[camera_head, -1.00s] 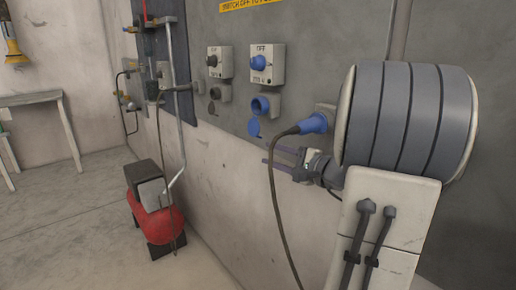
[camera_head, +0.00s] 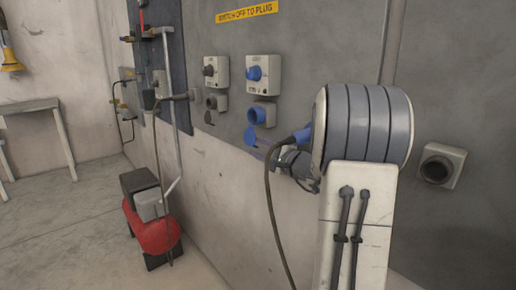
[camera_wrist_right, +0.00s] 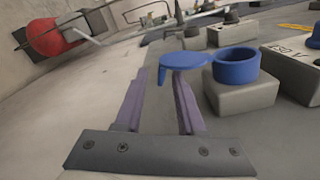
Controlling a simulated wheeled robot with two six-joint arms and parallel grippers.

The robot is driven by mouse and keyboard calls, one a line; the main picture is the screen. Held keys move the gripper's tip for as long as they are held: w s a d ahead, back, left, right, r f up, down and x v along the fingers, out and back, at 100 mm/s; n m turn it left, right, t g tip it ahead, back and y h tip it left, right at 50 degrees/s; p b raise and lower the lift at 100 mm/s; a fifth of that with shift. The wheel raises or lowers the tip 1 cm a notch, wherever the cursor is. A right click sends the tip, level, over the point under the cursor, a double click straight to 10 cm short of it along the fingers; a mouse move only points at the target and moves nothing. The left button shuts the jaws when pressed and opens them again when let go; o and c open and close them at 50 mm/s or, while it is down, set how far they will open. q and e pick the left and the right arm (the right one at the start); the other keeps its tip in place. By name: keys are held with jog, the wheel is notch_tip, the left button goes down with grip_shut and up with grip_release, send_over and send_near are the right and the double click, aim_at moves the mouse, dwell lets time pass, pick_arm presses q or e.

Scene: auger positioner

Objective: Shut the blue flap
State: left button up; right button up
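The blue flap (camera_head: 251,138) hangs open below the blue socket (camera_head: 257,115) on the grey wall panel. In the right wrist view the flap (camera_wrist_right: 186,60) sticks out from the rim of the round blue socket (camera_wrist_right: 236,66). My right gripper (camera_wrist_right: 162,73) is open and empty, with its two purple fingers apart and their tips close to the flap. I cannot tell whether a fingertip touches it. In the head view the right gripper (camera_head: 266,157) is just below and right of the flap, partly hidden by my arm. My left gripper is not in view.
A blue plug (camera_head: 302,136) with a hanging dark cable (camera_head: 270,205) is right of the flap, partly behind my arm. A blue rotary switch (camera_head: 254,73) is above the socket. A grey socket (camera_head: 215,102) is to the left. A red compressor (camera_head: 155,233) stands on the floor.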

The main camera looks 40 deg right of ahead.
grip_shut()
jog(key=shift+a+f, duration=0.1)
jog(key=shift+s+a+r+m+b, duration=0.1)
jog(key=shift+a+m+b, duration=0.45)
jog(key=shift+m, duration=0.6)
jog(key=shift+a+r+m+b, duration=0.1)
jog(key=shift+a+m+b, duration=0.4)
jog(key=shift+m, duration=0.7)
jog(key=shift+s+a+r+m+b, duration=0.1)
jog(key=shift+a+m+b, duration=0.2)
jog(key=shift+a+m, duration=0.65)
jog(key=shift+d, duration=0.25)
